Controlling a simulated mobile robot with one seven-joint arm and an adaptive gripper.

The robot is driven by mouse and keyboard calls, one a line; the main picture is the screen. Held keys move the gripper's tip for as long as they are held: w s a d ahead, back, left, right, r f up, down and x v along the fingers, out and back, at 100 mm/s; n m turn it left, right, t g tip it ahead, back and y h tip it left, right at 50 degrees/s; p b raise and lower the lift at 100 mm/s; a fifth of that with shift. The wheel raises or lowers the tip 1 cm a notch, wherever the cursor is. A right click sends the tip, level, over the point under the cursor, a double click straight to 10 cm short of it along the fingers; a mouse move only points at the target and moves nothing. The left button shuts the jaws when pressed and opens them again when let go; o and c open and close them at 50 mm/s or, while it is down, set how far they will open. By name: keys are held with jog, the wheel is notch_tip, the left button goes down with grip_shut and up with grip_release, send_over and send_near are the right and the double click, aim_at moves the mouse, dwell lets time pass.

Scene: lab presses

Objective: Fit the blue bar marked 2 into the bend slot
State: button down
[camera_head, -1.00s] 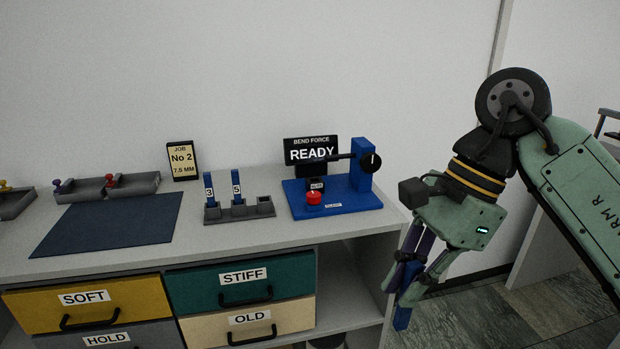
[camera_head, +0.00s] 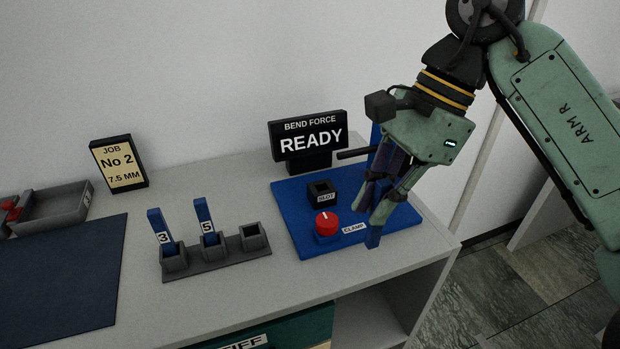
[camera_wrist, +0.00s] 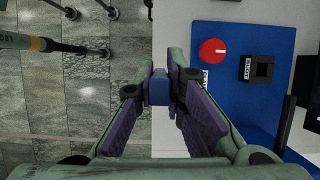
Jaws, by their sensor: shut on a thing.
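My gripper (camera_head: 378,205) is shut on a blue bar (camera_head: 374,237), whose lower end shows below the fingers in the head view. The bar also shows end-on between the fingers in the wrist view (camera_wrist: 158,88); its marking is hidden. The bend slot is a black square socket (camera_head: 322,192) with a small label on the blue press base (camera_head: 290,212). The bar is to the right of the slot and apart from it, near the base's right front edge. The slot also shows in the wrist view (camera_wrist: 261,69), empty, to the right of my gripper.
A red clamp knob (camera_head: 327,223) stands in front of the slot. A READY display (camera_head: 308,138) stands behind. A grey rack (camera_head: 215,262) holds bars 3 and 5, with its right socket empty. A job sign (camera_head: 119,163) reads No 2, 7.5 MM. The bench's right edge is close.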

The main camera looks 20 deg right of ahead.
jog(key=shift+w+a+f+b, duration=0.25)
jog(key=shift+w+f, duration=0.55)
jog(key=shift+w, duration=1.95)
jog(key=shift+w+a+f+b, duration=0.3)
jog(key=shift+w+f, duration=0.5)
jog(key=shift+w, duration=1.95)
jog(key=shift+w+a+f+b, duration=0.25)
jog(key=shift+w+f, duration=0.55)
jog(key=shift+w, duration=1.95)
jog(key=shift+f, duration=0.3)
jog(key=c, duration=1.7)
grip_release()
jog(key=shift+o, duration=0.2)
jog(key=shift+r, duration=0.1)
jog(key=shift+r, duration=0.2)
jog(key=p+v, duration=0.1)
jog(key=v, duration=1.1)
jog(key=shift+p, duration=0.3)
